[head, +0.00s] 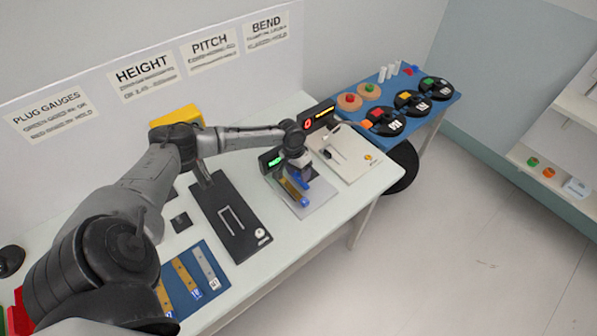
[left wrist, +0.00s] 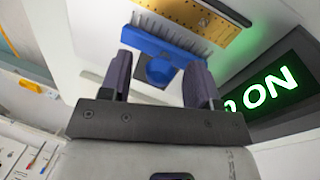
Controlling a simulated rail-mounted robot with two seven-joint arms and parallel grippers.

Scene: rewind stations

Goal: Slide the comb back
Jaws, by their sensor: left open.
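The blue comb (left wrist: 165,50) shows in the left wrist view, with a row of thin teeth pointing at a gold strip with holes (left wrist: 195,18). A blue round grip stands out on the comb's near side. My left gripper (left wrist: 160,68) is open, its two dark fingers on either side of that grip, with a gap visible at each side. In the head view my left gripper (head: 298,163) is over the pitch station, partly hiding the blue comb (head: 303,180); the gold strip (head: 291,189) lies beside it. My right gripper is in neither view.
A lit green display (left wrist: 268,95) reading "ON" stands close to the right finger. A black display with red and yellow marks (head: 318,117) stands behind. A dark plate (head: 231,218) and a blue tray with strips (head: 205,258) lie nearer on the white bench.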

